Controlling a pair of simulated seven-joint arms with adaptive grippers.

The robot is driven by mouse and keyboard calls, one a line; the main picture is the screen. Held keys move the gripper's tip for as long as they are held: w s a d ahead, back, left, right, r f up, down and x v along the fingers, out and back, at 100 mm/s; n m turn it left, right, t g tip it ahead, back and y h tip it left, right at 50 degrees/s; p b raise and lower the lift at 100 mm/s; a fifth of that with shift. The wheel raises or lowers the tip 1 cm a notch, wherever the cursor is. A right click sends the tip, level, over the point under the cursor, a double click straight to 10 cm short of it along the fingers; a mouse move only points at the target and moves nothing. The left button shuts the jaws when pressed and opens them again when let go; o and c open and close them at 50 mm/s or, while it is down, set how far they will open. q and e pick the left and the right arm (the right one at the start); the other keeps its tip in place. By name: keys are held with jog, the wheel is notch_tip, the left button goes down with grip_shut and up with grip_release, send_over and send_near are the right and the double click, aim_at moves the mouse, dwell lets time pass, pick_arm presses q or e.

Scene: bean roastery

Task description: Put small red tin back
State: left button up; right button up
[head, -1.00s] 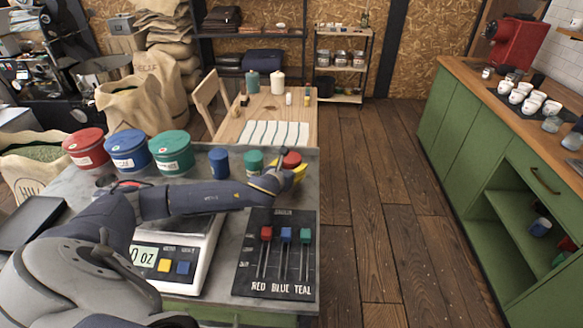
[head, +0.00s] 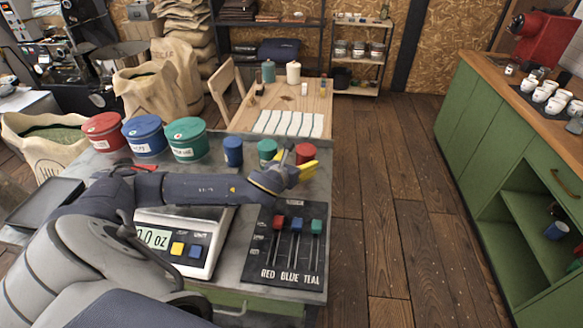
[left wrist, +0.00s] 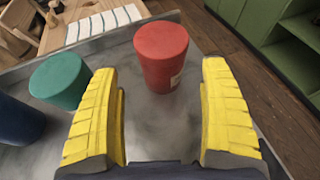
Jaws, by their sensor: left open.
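The small red tin (head: 305,152) stands upright at the far right corner of the grey worktop, at the right end of the row of small tins. My left gripper (head: 303,173), with yellow fingers, is just in front of it and partly covers it in the head view. In the left wrist view the red tin (left wrist: 161,50) stands ahead of the gap between the fingers. The left gripper (left wrist: 160,75) is open and empty, with a finger to either side. A small teal tin (head: 267,150) and a small blue tin (head: 233,151) stand left of it. My right gripper is out of view.
Large red (head: 102,133), blue (head: 145,137) and teal (head: 187,141) tins stand at the back left. A scale (head: 180,248) and a black slider panel (head: 290,255) with red, blue and teal knobs lie in front. A wooden table (head: 318,103) stands beyond.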

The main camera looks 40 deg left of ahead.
pick_arm(q)
jog(key=shift+v, duration=2.75)
jog(key=shift+a, duration=0.1)
